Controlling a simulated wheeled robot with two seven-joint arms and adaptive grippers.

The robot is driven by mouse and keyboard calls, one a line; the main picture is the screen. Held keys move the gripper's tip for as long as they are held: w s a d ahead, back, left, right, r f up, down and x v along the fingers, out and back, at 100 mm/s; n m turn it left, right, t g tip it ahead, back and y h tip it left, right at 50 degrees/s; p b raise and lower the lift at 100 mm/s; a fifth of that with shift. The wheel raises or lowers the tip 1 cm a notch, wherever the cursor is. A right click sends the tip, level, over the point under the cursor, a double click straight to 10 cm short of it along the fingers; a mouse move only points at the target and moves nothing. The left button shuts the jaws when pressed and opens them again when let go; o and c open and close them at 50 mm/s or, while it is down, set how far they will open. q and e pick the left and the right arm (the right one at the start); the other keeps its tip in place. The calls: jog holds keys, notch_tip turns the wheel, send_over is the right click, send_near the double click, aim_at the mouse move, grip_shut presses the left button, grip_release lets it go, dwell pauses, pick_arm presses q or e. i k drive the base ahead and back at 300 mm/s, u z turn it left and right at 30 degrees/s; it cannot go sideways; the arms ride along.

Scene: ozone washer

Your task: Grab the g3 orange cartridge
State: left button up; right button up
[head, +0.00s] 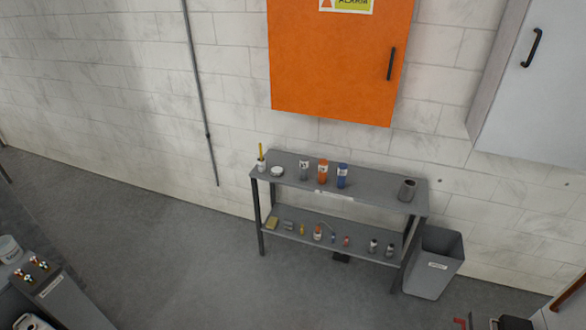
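An orange cartridge (322,173) with a pale label stands upright on the top shelf of a grey metal table (375,199) against the wall. Its label is too small to read. A grey cartridge (304,171) stands just left of it and a blue cartridge (342,177) just right of it, with small gaps. A smaller orange and white bottle (317,234) stands on the lower shelf. I cannot make out either of my grippers in the head view.
The top shelf also holds a cup with a yellow item (262,165), a white round item (277,171) and a dark cup (407,190). An orange cabinet (335,60) hangs above. A grey bin (433,265) stands right. Floor in front is open.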

aim_at(324, 165)
jog(key=u, duration=0.65)
jog(key=i, duration=1)
jog(key=u, duration=0.6)
jog(key=i, duration=0.95)
jog(key=z, duration=0.7)
jog(key=i, duration=0.8)
jog(key=z, duration=0.8)
